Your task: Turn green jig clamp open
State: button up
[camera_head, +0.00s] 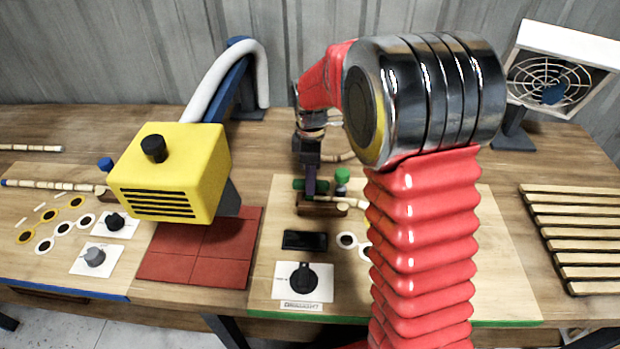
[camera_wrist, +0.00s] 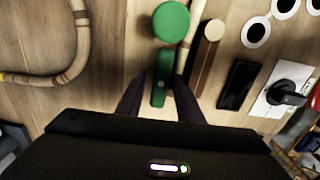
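The green jig clamp shows in the wrist view as a round green knob (camera_wrist: 171,21) with a green bar-shaped lever (camera_wrist: 161,86) below it. In the head view its green knob (camera_head: 342,175) stands on the wooden board, right of my gripper (camera_head: 310,184). In the wrist view my gripper (camera_wrist: 161,76) is open, with one dark finger on each side of the green lever. Narrow gaps show beside the lever, and I cannot tell whether either finger touches it. A rattan pole (camera_wrist: 190,30) passes right beside the knob. My arm hides part of the jig in the head view.
A wooden block (camera_wrist: 207,42), a black slab (camera_wrist: 239,85) and a black dial (camera_head: 303,279) on a white plate lie nearby. A bent rattan piece (camera_wrist: 80,45) is left in the wrist view. A yellow heater (camera_head: 185,165), a fan (camera_head: 553,75) and a slatted rack (camera_head: 570,235) stand around.

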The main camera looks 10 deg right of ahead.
jog(key=shift+o, duration=0.5)
notch_tip(320, 180, up, 14)
jog(key=shift+f, duration=0.15)
dwell(0.3)
dwell(0.4)
